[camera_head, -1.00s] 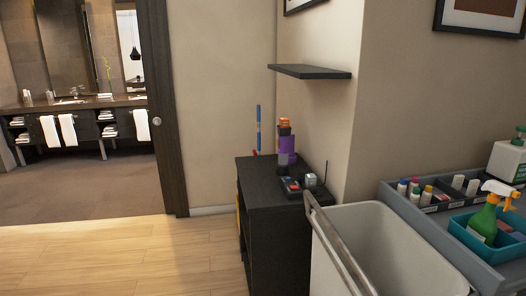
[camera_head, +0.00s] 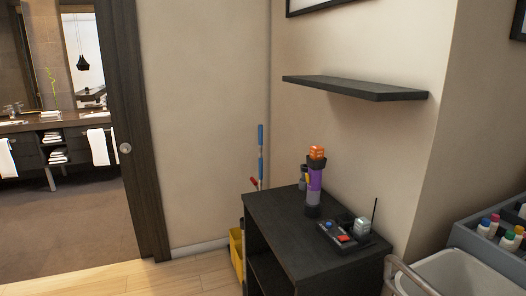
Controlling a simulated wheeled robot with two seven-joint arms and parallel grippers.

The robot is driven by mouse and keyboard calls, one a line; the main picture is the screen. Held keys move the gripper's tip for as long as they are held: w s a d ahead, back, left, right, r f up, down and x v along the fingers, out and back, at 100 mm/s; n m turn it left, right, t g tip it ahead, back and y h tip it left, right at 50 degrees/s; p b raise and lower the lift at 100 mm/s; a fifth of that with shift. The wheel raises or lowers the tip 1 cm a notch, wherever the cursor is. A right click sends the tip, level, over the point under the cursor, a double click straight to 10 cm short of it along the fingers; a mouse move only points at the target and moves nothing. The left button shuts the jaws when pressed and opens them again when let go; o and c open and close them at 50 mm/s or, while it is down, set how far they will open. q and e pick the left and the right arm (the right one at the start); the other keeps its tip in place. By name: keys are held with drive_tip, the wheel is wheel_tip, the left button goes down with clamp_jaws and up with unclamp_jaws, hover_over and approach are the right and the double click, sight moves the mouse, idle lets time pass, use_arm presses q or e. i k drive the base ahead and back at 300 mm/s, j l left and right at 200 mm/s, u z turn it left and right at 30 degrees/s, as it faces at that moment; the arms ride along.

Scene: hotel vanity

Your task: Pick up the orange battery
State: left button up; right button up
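A small orange block, which looks like the orange battery (camera_head: 317,153), sits at the top of an upright purple and dark grey cylinder (camera_head: 314,185). I cannot tell whether it rests on the cylinder or is fixed to it. The cylinder stands on the black cabinet (camera_head: 276,222), near its back edge by the wall. A smaller dark item (camera_head: 303,176) is partly hidden behind the cylinder. Neither of my grippers is in view.
A black device with red and blue parts (camera_head: 343,236) and a grey item with an antenna (camera_head: 362,227) lie right of the cylinder. A black wall shelf (camera_head: 355,88) hangs above. A cart (camera_head: 490,243) and pale bin (camera_head: 455,275) stand right. Floor is open at left.

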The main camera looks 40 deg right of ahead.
sight(317, 152)
drive_tip(key=i+j+z, duration=0.1)
drive_tip(key=i, duration=0.4)
drive_tip(key=i+j+z, duration=0.15)
drive_tip(key=i, duration=0.3)
drive_tip(key=i+z, duration=0.2)
drive_tip(key=z, duration=0.3)
drive_tip(key=i+j+z, duration=0.1)
drive_tip(key=i+z, duration=0.15)
drive_tip(key=z, duration=0.2)
drive_tip(key=i+j+z, duration=0.15)
drive_tip(key=z, duration=0.35)
